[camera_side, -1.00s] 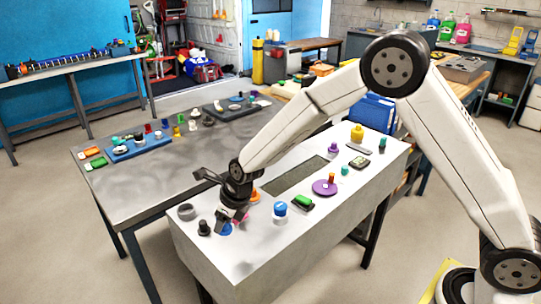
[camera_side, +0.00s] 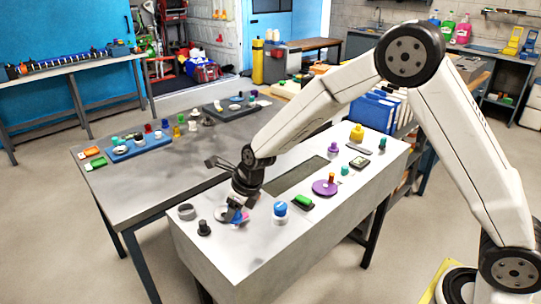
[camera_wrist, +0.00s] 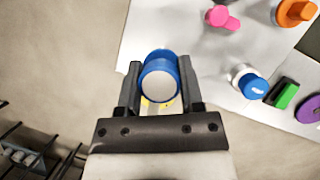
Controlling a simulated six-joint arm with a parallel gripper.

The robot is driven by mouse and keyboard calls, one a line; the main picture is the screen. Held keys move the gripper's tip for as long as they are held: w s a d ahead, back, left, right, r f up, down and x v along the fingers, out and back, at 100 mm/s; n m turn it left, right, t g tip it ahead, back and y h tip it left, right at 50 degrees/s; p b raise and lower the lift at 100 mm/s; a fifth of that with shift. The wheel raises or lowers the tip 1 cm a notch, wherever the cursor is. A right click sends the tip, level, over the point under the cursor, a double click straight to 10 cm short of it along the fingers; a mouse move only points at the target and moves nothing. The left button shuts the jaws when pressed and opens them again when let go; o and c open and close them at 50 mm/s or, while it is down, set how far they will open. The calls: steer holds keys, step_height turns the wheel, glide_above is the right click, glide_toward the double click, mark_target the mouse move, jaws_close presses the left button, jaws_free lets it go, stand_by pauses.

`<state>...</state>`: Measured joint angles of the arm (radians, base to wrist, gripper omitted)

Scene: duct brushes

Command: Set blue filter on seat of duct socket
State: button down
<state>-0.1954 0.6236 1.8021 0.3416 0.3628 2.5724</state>
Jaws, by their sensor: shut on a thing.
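The blue filter (camera_wrist: 160,82) is a short blue cylinder with a pale grey face. My gripper (camera_wrist: 160,68) is shut on it, with one finger on each side. In the side view my gripper (camera_side: 238,207) is over the front left part of the white bench, and a bit of the blue filter (camera_side: 236,216) shows beneath it. The filter appears to be off the bench top. I cannot tell for sure which piece is the duct socket; a grey ring with a dark opening (camera_side: 186,211) stands on the bench at the left.
A black knob (camera_side: 204,228) and a pale disc (camera_side: 221,213) are left of my gripper. A white piece with a blue cap (camera_side: 280,208), a green block (camera_side: 304,202) and a purple disc (camera_side: 325,187) are to the right. A pink knob (camera_wrist: 222,18) is close by.

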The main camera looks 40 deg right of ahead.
steer(key=s+d+r, duration=0.1)
steer(key=d+r, duration=0.2)
steer(key=d, duration=0.4)
glide_toward(221, 214)
steer(key=s+r, duration=0.2)
steer(key=r, duration=0.1)
steer(key=shift+s+a+r, duration=0.15)
steer(key=shift+s+a, duration=0.2)
steer(key=shift+a, duration=0.05)
steer(key=w+f, duration=0.1)
steer(key=f, duration=0.1)
steer(key=w+f, duration=0.2)
steer(key=shift+w+a, duration=0.1)
steer(key=shift+a, duration=0.05)
steer(key=shift+w+f, duration=0.55)
steer(key=shift+f, duration=0.05)
steer(key=shift+w+f, duration=0.3)
steer(key=shift+f, duration=1.55)
steer(key=shift+f, duration=0.1)
steer(key=shift+c, duration=1.2)
jaws_free()
